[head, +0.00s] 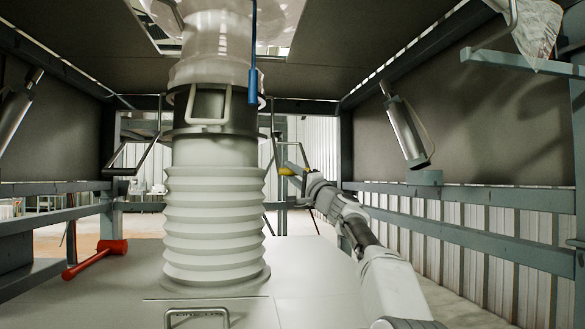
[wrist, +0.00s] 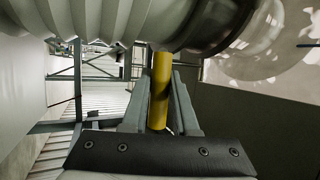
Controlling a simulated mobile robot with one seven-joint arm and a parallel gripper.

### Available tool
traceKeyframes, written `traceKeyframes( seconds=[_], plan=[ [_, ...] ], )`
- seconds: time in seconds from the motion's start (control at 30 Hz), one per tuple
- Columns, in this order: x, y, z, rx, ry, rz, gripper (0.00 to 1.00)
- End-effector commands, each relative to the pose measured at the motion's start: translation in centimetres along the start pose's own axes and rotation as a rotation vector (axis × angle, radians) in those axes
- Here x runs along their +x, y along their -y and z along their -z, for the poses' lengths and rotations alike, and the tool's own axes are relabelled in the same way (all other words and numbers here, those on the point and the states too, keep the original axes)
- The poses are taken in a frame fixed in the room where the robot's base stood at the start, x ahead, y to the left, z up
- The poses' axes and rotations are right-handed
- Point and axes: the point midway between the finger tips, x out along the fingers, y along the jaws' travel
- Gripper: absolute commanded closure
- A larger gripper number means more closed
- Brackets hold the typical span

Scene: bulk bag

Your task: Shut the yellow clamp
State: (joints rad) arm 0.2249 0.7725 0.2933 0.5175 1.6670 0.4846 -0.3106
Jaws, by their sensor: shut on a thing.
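In the wrist view the yellow handle (wrist: 159,88) runs lengthwise between the two grey fingers of my gripper (wrist: 160,80). My gripper (head: 297,174) is shut on the handle, to the right of the ribbed bellows. The handle's far end goes behind the spout in the wrist view. The clamp's latch and hook are too small or hidden to tell.
The ribbed grey bellows (head: 215,220) stands on a pale deck (head: 110,295) just left of my gripper. A red mallet (head: 95,258) lies at the left. A blue-handled cord (head: 253,80) hangs by the collar. Steel rails (head: 480,240) run along the right.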

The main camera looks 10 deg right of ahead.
Motion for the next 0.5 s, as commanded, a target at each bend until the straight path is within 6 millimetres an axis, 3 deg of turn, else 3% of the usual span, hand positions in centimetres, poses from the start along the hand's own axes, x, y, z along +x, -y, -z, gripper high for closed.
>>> traceKeyframes(
  seconds=[0.5],
  plan=[
    [0.2,-1.3,0.08,0.001,-0.001,-0.003,1.0]
  ],
)
